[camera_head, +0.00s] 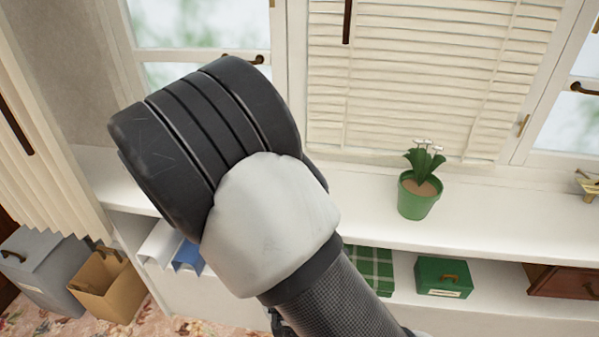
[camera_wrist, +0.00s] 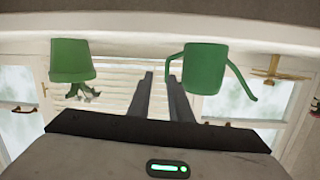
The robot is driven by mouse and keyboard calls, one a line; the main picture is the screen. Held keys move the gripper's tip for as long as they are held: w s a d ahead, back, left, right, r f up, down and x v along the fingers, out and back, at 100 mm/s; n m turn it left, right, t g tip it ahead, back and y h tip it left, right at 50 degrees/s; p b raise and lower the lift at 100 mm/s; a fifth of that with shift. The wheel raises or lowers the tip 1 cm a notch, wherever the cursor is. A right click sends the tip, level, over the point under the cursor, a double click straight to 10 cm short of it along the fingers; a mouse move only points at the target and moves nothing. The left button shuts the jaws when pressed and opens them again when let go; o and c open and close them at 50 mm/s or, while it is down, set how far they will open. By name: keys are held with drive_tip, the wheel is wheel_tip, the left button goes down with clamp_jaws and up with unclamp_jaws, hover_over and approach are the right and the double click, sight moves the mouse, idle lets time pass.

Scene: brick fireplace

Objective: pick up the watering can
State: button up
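The green watering can (camera_wrist: 205,72) shows in the wrist view, upside down, just right of the fingers. Its spout reaches out to the right and its thin handle loops left, close to the tip of the right finger. I cannot tell whether the handle lies between the fingers or beside them. My gripper (camera_wrist: 160,75) is open, with a clear gap between its two fingers. In the head view my arm covers the middle of the picture, and neither the watering can nor the fingers can be made out there.
A potted plant in a green pot (camera_head: 416,196) stands on the white sill (camera_head: 480,222); it also shows in the wrist view (camera_wrist: 72,62). A brass object (camera_head: 588,187) stands at the far right. Shelves below hold a green box (camera_head: 443,278). The sill between pot and brass object is clear.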

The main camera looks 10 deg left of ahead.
drive_tip(key=w, duration=0.3)
drive_tip(key=w+n+t+b, duration=0.1)
drive_tip(key=w, duration=0.3)
drive_tip(key=w+t+b, duration=0.1)
drive_tip(key=w, duration=0.2)
drive_tip(key=shift+w+a+n+y, duration=0.15)
drive_tip(key=shift+a+n+y, duration=0.15)
drive_tip(key=shift+y, duration=0.1)
drive_tip(key=w, duration=0.3)
drive_tip(key=w+b, duration=0.1)
drive_tip(key=w, duration=0.1)
drive_tip(key=shift+w+r, duration=0.2)
drive_tip(key=shift+w, duration=0.2)
clamp_jaws()
idle(0.4)
drive_tip(key=shift+r, duration=0.1)
